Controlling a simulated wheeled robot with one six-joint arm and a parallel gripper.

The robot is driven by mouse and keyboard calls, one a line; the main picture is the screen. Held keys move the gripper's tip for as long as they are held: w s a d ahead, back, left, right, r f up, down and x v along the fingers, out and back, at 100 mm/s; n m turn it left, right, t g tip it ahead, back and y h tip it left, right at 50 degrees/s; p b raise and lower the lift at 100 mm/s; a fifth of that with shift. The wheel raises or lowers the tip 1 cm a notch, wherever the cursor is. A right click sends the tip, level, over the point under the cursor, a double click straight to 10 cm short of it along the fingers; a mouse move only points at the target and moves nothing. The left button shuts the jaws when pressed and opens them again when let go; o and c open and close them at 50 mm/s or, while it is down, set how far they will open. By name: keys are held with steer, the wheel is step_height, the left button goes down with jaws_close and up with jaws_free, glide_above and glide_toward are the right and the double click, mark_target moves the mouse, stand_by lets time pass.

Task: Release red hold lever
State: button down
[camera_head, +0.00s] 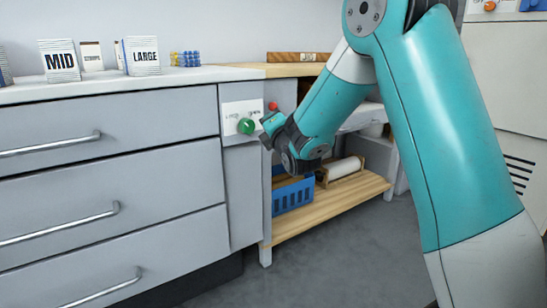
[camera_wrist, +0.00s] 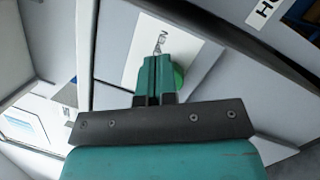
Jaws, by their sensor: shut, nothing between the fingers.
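A small red knob-like part (camera_head: 273,106), which may be the red hold lever, shows at the right edge of a white label plate (camera_head: 232,108) on the grey cabinet front. A round green knob (camera_head: 246,126) sits low on the plate. My gripper (camera_head: 266,124) is shut and empty, its tip just right of the green knob and below the red part. In the wrist view my gripper (camera_wrist: 155,62) has its fingers together in front of the plate (camera_wrist: 150,45), with the green knob (camera_wrist: 179,76) partly behind them. I see no red there. Contact cannot be told.
Grey drawers with bar handles (camera_head: 60,145) fill the left. MID (camera_head: 60,62) and LARGE (camera_head: 144,56) boxes stand on the counter. A blue crate (camera_head: 292,196) sits on a low wooden shelf (camera_head: 325,208) below my arm. The floor in front is clear.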

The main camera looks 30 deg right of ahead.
steer(key=d+f+n+t+b, duration=0.4)
steer(key=f+n+b, duration=0.4)
steer(key=f, duration=0.3)
steer(key=shift+s+d+f+t+b, duration=0.2)
steer(key=shift+t+b, duration=0.1)
steer(key=shift+b, duration=0.5)
steer(key=s+r+p+x, duration=0.1)
steer(key=r+p+x, duration=0.1)
steer(key=p+x, duration=1.1)
steer(key=shift+s+d+p, duration=0.35)
steer(key=shift+d+p, duration=0.05)
steer(key=shift+p, duration=0.85)
